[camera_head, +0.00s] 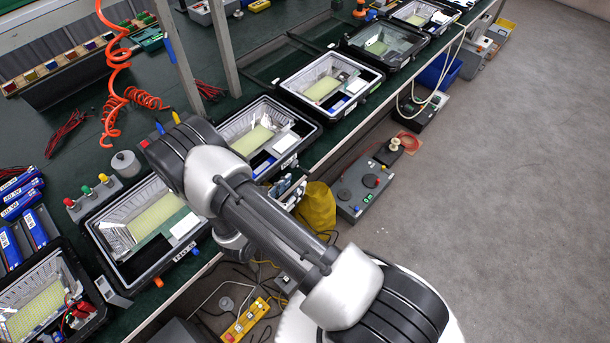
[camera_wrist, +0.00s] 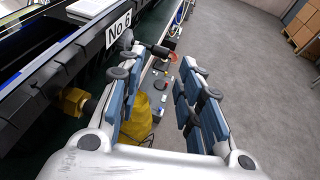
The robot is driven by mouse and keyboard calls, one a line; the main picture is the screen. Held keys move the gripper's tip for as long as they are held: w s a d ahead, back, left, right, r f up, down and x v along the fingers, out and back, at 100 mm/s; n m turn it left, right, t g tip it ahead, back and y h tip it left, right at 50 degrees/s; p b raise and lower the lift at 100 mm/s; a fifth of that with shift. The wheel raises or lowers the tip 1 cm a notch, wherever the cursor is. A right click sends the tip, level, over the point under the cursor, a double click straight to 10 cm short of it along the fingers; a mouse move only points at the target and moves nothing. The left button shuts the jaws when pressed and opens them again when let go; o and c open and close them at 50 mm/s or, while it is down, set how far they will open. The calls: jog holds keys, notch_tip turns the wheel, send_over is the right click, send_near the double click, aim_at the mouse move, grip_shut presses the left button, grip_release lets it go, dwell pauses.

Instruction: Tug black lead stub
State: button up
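In the wrist view, a short dark stub (camera_wrist: 157,49), likely the black lead stub, sticks out to the right near a housing (camera_wrist: 88,45) labelled "No 6". It appears just beyond the tips of my gripper (camera_wrist: 164,62), between the two fingers. The fingers are spread apart with nothing held between them. I cannot tell how far the stub is from the fingertips. In the head view my arm covers much of the area around the gripper, and I cannot make out the stub there.
A brass-coloured fitting (camera_wrist: 73,101) is left of the fingers. Open floodlight housings (camera_head: 330,84) line the bench.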

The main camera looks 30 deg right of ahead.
aim_at(306, 171)
jog(key=b+x, duration=0.1)
jog(key=x, duration=0.8)
jog(key=shift+f+b, duration=0.1)
jog(key=shift+b, duration=0.2)
grip_shut()
jog(key=shift+c, duration=2.1)
grip_release()
grip_shut()
jog(key=shift+s, duration=0.2)
jog(key=o, duration=0.7)
grip_release()
